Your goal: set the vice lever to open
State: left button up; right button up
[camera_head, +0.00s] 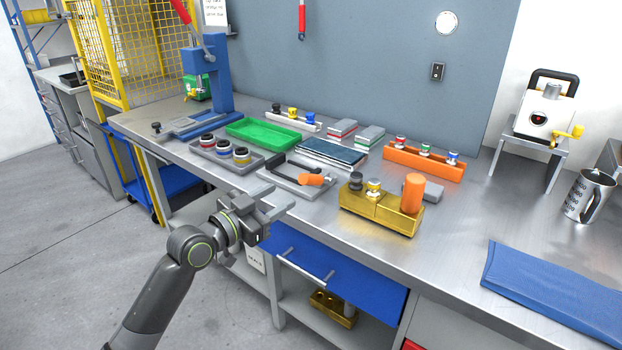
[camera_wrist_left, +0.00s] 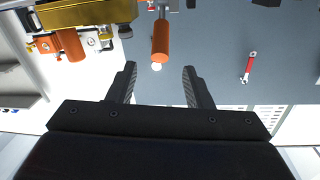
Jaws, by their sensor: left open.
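A grey fixture (camera_head: 290,182) with a dark bent bar lies on the bench in front of the green tray. Its orange handle (camera_head: 311,180) lies low to the right and looks like the vice lever. In the left wrist view, which looks upside down, an orange handle (camera_wrist_left: 160,42) shows just beyond and between the fingertips, not touching them. My left gripper (camera_head: 277,200) is open and empty, in front of the fixture near the bench's front edge. It also shows in the wrist view (camera_wrist_left: 159,69). My right gripper is not in view.
A brass block (camera_head: 378,210) with knobs and an orange cylinder stands right of the fixture. A tray of ringed cylinders (camera_head: 226,158) is to its left. Behind are a green tray (camera_head: 263,132) and a blue pad (camera_head: 331,152).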

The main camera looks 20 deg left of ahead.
aim_at(310, 179)
pick_arm(q)
jog(key=x, duration=1.1)
grip_shut()
